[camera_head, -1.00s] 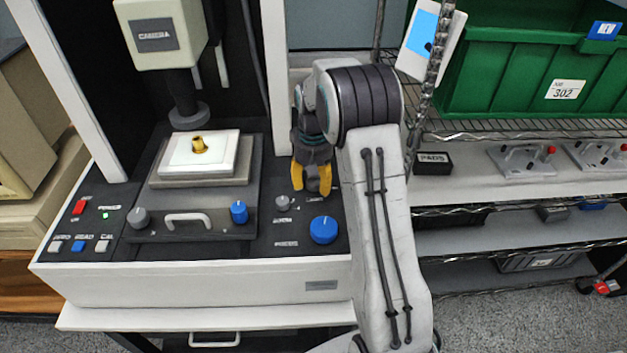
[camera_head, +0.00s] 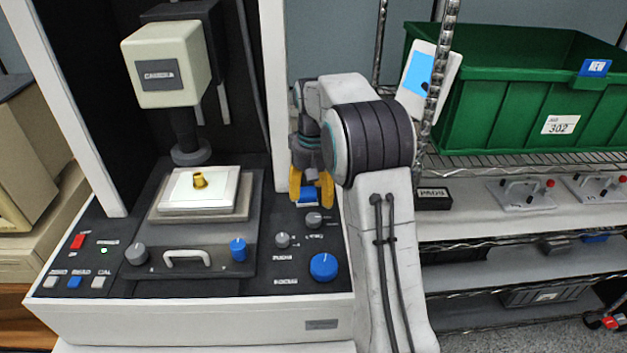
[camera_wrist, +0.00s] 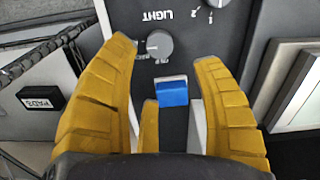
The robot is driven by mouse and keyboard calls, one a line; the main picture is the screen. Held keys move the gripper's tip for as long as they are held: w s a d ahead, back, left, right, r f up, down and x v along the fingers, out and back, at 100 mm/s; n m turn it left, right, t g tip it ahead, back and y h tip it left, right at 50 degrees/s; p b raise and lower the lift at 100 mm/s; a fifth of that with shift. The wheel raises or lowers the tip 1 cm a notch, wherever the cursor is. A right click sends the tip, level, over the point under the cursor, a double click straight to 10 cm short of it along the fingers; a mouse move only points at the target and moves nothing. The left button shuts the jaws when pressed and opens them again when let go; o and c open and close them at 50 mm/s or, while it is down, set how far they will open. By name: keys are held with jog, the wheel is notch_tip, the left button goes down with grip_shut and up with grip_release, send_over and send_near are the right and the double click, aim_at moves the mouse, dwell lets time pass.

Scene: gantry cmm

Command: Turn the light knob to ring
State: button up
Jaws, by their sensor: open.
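The light knob (camera_head: 314,220) is a small grey round knob on the black panel of the machine, in front of my gripper. In the wrist view the knob (camera_wrist: 160,44) is beside the upside-down word LIGHT, with small labels around it that are too blurred to read. I cannot tell which label it points to. My gripper (camera_head: 311,192) hangs over the panel just behind the knob, open, with yellow fingers pointing down. In the wrist view the fingertips of my gripper (camera_wrist: 164,50) lie on either side of the knob, with nothing held between them.
A blue block (camera_head: 308,195) shows between the fingers. Another grey knob (camera_head: 283,240) and a large blue knob (camera_head: 323,267) are close by. A white upright post (camera_head: 277,100) stands left of my gripper. A wire shelf with a green bin (camera_head: 500,110) is at the right.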

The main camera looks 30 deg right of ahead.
jog(key=shift+r, duration=1.7)
